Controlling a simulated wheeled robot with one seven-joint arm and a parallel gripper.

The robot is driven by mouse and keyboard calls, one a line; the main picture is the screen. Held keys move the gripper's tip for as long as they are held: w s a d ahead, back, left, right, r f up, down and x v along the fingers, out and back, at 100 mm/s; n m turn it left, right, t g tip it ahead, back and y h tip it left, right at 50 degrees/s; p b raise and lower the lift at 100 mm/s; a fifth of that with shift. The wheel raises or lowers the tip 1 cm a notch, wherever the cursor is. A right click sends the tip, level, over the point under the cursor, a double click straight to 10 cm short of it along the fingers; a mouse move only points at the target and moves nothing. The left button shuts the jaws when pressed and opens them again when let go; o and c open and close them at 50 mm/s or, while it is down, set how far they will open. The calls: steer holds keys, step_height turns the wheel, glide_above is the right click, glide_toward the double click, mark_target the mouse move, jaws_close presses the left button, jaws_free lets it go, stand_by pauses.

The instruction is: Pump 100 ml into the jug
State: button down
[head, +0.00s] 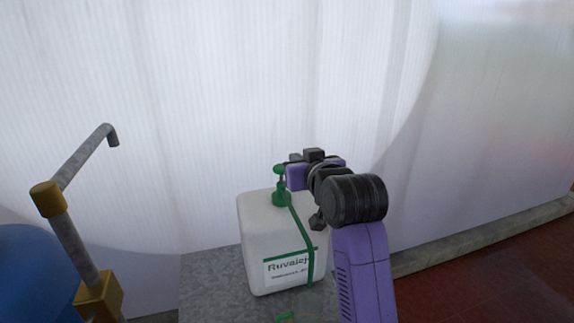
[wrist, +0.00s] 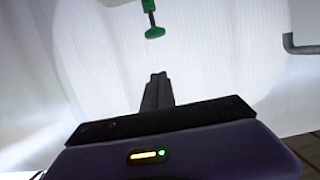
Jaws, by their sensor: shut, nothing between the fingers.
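A white canister (head: 258,230) with a partly hidden label stands upright on a grey surface. Its green pump (head: 280,188) rises from the top, and a green tube (head: 302,236) runs down over the front. My gripper (wrist: 158,78) is shut and empty. In the wrist view its fingertips are just short of the green pump head (wrist: 155,33), with a gap between them in the picture. In the head view the wrist is just right of the pump and hides part of the canister. No jug shows clearly; a small green piece (head: 287,317) is cut off at the bottom edge.
A grey pipe with brass fittings (head: 48,198) stands at the left, beside a blue rounded object (head: 32,275). The grey surface (head: 212,285) is bare left of the canister. A pale translucent wall (head: 190,100) is behind. Reddish floor (head: 500,275) lies at the right.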

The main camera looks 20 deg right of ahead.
steer(key=p, duration=0.3)
glide_above(281, 175)
steer(key=v, duration=0.2)
step_height(281, 175, down, 3)
steer(key=shift+s+d+f+p, duration=0.1)
steer(key=shift+f+p, duration=0.1)
steer(key=shift+f, duration=0.75)
steer(key=shift+s+d+f+p, duration=0.1)
steer(key=shift+f+p, duration=0.1)
steer(key=shift+f, duration=0.7)
steer(key=shift+f+b, duration=1.2)
steer(key=shift+f, duration=0.65)
